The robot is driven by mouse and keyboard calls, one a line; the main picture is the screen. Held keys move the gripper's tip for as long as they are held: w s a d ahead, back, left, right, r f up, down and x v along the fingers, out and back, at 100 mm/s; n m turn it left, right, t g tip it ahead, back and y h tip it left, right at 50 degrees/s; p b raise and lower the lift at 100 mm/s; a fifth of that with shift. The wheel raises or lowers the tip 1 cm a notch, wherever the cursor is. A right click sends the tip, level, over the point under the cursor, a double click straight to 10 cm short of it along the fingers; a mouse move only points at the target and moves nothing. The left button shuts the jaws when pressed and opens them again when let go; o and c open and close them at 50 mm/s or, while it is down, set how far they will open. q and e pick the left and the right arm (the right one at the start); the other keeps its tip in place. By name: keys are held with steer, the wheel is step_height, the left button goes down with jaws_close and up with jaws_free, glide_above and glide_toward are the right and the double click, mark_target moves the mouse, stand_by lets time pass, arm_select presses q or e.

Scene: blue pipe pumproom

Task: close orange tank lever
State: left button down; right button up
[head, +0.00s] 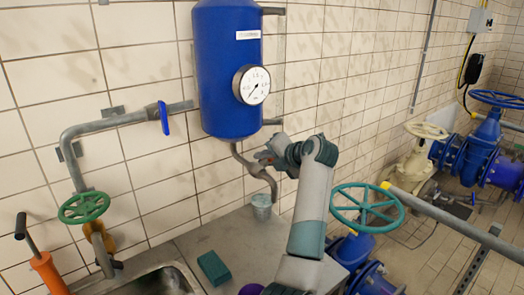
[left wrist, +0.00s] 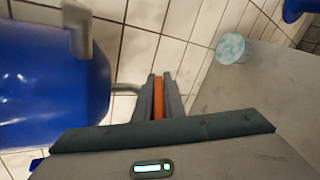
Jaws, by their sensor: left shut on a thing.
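The blue tank (head: 228,75) hangs on the tiled wall, with a round gauge (head: 251,85) on its front and a bent grey outlet pipe (head: 256,172) below it. My left gripper (head: 264,156) is just under the tank, beside this pipe. In the left wrist view my left gripper (left wrist: 158,82) is shut on the orange lever (left wrist: 158,98), which shows as an orange strip between the two fingers. The tank (left wrist: 45,80) fills the left of that view. In the head view the gripper and wrist hide the lever. My right gripper is not in view.
A small cup (head: 261,206) stands on the grey counter (head: 215,240) below the outlet, near a green sponge (head: 213,267). The sink (head: 155,281) is at the lower left. A green handwheel (head: 366,207) stands close to the right of my arm.

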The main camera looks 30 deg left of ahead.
arm_select(q)
steer(key=shift+d+m+h+p, duration=0.2)
steer(key=shift+m+h+p, duration=0.1)
steer(key=shift+h+p, duration=0.4)
steer(key=shift+d+f+m+h+p, duration=0.2)
steer(key=shift+f+m+h+p, duration=0.25)
steer(key=shift+h, duration=0.55)
steer(key=c, duration=1.8)
jaws_free()
steer(key=shift+w, duration=0.1)
steer(key=shift+c, duration=0.2)
